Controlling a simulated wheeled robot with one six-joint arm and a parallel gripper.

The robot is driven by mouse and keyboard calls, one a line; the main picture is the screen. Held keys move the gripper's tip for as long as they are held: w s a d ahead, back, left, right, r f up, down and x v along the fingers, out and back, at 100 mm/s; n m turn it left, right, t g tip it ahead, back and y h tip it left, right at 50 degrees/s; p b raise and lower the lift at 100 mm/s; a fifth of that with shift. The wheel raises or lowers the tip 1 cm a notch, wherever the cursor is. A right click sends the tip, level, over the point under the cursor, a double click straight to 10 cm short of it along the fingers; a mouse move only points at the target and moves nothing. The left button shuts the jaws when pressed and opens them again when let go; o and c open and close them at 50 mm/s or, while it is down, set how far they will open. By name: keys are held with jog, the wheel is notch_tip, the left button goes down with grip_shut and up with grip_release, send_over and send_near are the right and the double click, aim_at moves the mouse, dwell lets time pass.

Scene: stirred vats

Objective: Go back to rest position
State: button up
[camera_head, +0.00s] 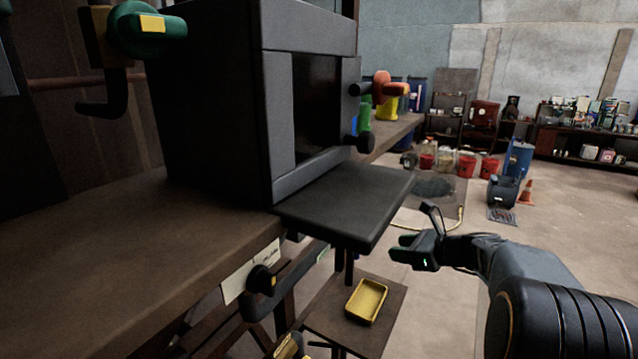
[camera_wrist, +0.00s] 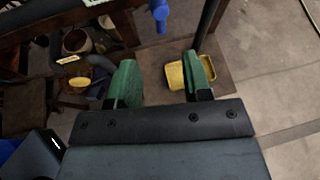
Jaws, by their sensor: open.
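My gripper (camera_head: 408,250) is at the right of the head view, in the air just right of the dark shelf of the black cabinet. Its two green-tipped fingers (camera_wrist: 160,82) show spread apart in the wrist view, with nothing held between them. A yellow tray (camera_head: 366,300) lies on a small low brown table (camera_head: 392,318) below and left of my gripper. The yellow tray also shows in the wrist view (camera_wrist: 175,76), partly hidden behind the right finger.
The black cabinet (camera_head: 210,110) with its protruding shelf (camera_head: 345,205) stands on a brown workbench (camera_head: 110,250) at left. Red buckets (camera_head: 466,165), a blue barrel (camera_head: 519,158) and an orange cone (camera_head: 526,192) stand farther back. The floor at right is largely clear.

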jog(key=s+a+f+n+g+h, duration=0.35)
jog(key=s+f+n+g, duration=0.35)
jog(key=s+n, duration=0.6)
jog(key=s+a+r+n+t+h, duration=0.2)
jog(key=s+a+n+h, duration=0.3)
jog(key=s+n, duration=0.4)
jog(key=shift+s+r+n, duration=0.2)
jog(key=shift+s+n, duration=0.05)
jog(key=shift+n, duration=1.75)
jog(key=shift+h, duration=0.25)
